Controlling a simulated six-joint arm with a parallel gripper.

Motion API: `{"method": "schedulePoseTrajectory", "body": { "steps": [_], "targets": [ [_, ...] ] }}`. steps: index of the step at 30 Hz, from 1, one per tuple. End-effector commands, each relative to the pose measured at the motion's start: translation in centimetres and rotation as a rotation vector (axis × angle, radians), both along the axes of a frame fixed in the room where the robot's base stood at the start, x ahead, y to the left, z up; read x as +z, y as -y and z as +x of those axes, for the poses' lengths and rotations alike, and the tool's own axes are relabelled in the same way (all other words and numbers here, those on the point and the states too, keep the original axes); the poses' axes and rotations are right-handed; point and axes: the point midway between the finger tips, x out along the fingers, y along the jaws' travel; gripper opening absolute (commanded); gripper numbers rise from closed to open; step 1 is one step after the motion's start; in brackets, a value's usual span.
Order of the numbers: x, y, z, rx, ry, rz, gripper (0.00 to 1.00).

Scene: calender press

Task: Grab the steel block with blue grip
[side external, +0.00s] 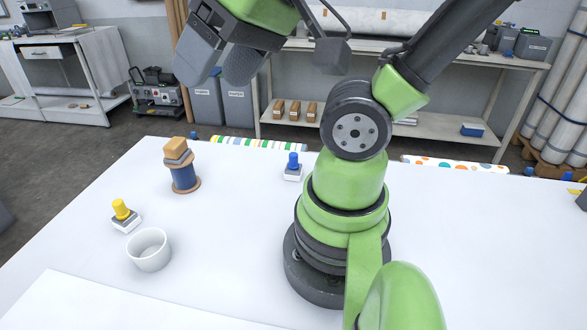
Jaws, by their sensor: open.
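The steel block with blue grip (292,168) stands upright on the white table, left of my arm's base and towards the far edge. It has a pale block below and a blue knob on top. My gripper (222,66) is at the upper left of the picture, high above the table and well apart from the block. Its grey fingers are apart and nothing shows between them. A similar block with a yellow grip (123,215) stands at the left of the table.
A white cup (149,249) stands near the yellow-grip block. A blue spool (184,176) has small blocks (177,149) stacked on it. Patterned rolls (258,143) lie along the far edge. The white table (235,240) is clear between the cup and my base.

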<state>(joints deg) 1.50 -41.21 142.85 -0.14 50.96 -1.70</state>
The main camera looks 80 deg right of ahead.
Motion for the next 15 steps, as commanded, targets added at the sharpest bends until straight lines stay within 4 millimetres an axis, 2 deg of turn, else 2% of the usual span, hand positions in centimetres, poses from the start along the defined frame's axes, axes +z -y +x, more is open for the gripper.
{"method": "schedulePoseTrajectory", "body": {
  "steps": [5,9,12,15],
  "targets": [
    [-1.8,4.0,2.8,-0.014,-0.104,-0.14,0.69],
    [-4.7,9.4,4.4,0.017,-0.238,-0.258,0.69],
    [-7.3,13.5,4.4,0.061,-0.338,-0.305,0.69],
    [-10.4,17.4,3.3,0.119,-0.432,-0.32,0.69]
  ]
}}
